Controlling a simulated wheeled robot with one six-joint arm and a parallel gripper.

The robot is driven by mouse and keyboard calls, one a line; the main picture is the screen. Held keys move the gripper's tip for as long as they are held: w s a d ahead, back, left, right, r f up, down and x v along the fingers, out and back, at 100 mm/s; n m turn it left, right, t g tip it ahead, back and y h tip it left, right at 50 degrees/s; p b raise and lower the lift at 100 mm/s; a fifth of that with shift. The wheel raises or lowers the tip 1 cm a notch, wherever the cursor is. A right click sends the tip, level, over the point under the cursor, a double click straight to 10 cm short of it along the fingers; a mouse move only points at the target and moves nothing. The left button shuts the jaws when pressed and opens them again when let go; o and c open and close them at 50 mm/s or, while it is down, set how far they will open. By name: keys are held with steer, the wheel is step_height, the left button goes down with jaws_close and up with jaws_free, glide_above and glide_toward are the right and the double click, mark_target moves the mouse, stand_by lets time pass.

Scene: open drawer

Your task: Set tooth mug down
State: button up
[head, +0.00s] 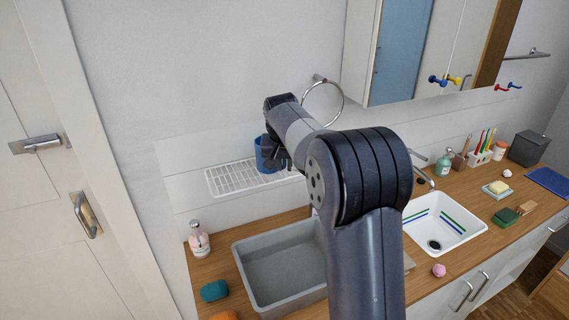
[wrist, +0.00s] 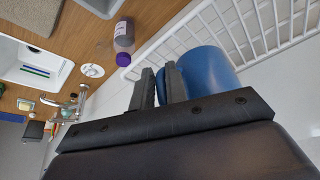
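The tooth mug (head: 263,156) is a blue cup, partly hidden by my arm in the head view. It also shows in the wrist view (wrist: 211,72), next to my fingers. My gripper (wrist: 160,86) has its two fingers close together with a narrow strip of blue between them, seemingly the mug's handle. The mug is at the white wire rack (head: 235,180), near its back edge. Whether its base touches the rack wires is hidden. The rack also crosses the upper part of the wrist view (wrist: 245,32).
A grey basin (head: 282,265) sits on the wooden counter below the rack. A bottle with a purple cap (wrist: 124,36) is near the rack. A towel ring (head: 323,101) hangs on the wall above.

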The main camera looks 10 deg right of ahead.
steer(key=o, duration=0.3)
steer(key=shift+s+r, duration=0.1)
steer(key=shift+r, duration=0.55)
steer(key=b+v, duration=0.1)
steer(key=v, duration=1)
steer(key=shift+s, duration=0.1)
steer(key=shift+f, duration=0.1)
steer(key=p+x, duration=0.1)
steer(key=x, duration=1)
steer(key=shift+f, duration=0.2)
steer(key=shift+w, duration=0.3)
steer(key=shift+s+r, duration=0.1)
steer(key=shift+r, duration=1.4)
